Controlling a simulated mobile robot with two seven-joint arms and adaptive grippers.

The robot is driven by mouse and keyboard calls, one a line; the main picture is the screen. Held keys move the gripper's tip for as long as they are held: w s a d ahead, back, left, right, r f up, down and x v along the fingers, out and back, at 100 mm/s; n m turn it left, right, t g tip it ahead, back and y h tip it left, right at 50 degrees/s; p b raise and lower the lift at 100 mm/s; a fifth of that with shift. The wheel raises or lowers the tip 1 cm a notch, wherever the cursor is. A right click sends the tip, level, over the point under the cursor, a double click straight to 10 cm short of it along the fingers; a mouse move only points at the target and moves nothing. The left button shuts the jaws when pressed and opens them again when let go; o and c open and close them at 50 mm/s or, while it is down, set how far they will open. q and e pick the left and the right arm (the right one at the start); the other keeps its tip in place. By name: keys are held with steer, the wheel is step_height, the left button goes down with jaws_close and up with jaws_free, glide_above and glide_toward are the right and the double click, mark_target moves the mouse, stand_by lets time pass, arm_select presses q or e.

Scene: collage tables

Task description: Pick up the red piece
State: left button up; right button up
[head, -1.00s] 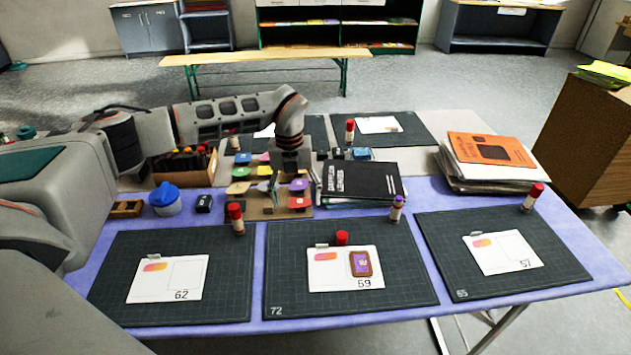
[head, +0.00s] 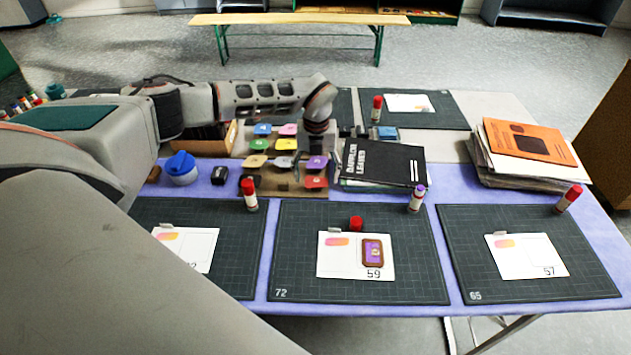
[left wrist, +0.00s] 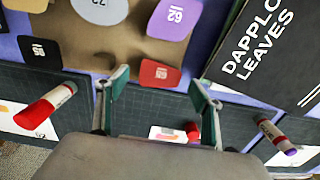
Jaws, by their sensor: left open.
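The red piece (head: 316,182) is a small flat tile at the near right corner of a brown board (head: 284,190) that bears several coloured tiles. My left gripper (left wrist: 158,82) is open and empty above the near edge of the board. In the head view my left gripper (head: 310,165) is small and partly lost against the tiles. I cannot tell its exact height over the red piece. My right gripper is not in view.
A black book (head: 384,163) lies right of the board, close to the right finger. A red-capped glue stick (head: 250,194) stands in front of the board. Dark mats with white cards, including the middle mat (head: 415,285), fill the table front. Papers (head: 525,155) are stacked at right.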

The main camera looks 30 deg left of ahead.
arm_select(q)
steer(key=shift+f, duration=0.3)
steer(key=shift+f, duration=0.25)
stand_by(0.4)
steer(key=c, duration=0.8)
